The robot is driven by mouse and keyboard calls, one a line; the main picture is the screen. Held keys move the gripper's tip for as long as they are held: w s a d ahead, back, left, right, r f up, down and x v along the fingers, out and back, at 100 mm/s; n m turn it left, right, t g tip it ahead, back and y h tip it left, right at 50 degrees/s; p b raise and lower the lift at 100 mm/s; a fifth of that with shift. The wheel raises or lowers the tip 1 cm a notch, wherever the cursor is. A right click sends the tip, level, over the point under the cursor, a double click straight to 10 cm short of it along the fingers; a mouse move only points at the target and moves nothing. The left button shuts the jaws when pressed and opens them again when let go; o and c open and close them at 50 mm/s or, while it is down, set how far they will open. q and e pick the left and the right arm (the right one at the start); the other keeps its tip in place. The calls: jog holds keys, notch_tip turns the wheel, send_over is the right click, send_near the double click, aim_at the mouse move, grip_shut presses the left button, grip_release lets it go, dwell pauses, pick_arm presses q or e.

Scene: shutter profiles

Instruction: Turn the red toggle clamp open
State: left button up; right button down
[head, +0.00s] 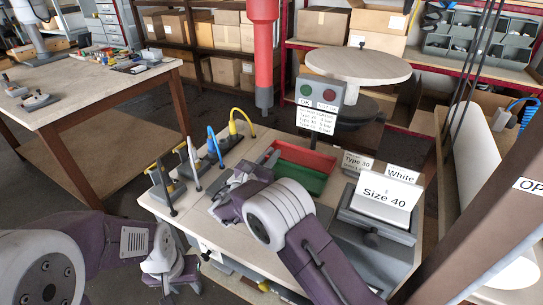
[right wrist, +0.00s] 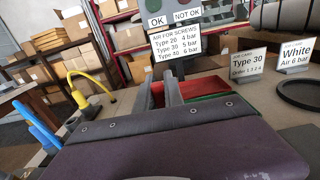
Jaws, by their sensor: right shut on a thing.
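I cannot make out a red toggle clamp in either view. In the head view, a row of upright handles stands on the left side of the near bench: a black one (head: 166,186), a pale one (head: 193,163), a blue one (head: 214,146) and a yellow one (head: 243,118). My right gripper (head: 222,210) is low over the bench, to the right of this row. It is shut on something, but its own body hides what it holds. My left gripper (head: 180,288) hangs empty at the near left, off the bench, its fingers apart.
Red (head: 305,155) and green (head: 300,178) bins lie behind my right arm. A post with the OK/NOT OK sign (head: 320,92) stands behind them. A grey fixture (head: 372,232) with a Size 40 card is at the right. A red column (head: 264,45) hangs above the bench.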

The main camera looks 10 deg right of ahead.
jog(key=shift+d+f, duration=0.1)
jog(key=shift+f, duration=0.1)
jog(key=f+g+y+p, duration=0.1)
jog(key=g+p, duration=0.1)
jog(key=p, duration=0.2)
jog(key=w+d+g+y+p, duration=0.1)
jog(key=g+p, duration=0.1)
jog(key=p, duration=0.2)
jog(key=w+f+g+y+p, duration=0.1)
jog(key=p, duration=0.4)
jog(key=shift+w+d+f+g+y, duration=0.25)
jog(key=shift+d+f+g+y, duration=0.1)
jog(key=shift+g+y, duration=0.05)
jog(key=shift+f, duration=0.25)
jog(key=c, duration=1.4)
grip_release()
jog(key=shift+c, duration=0.2)
jog(key=shift+w, duration=0.1)
jog(key=shift+r, duration=0.1)
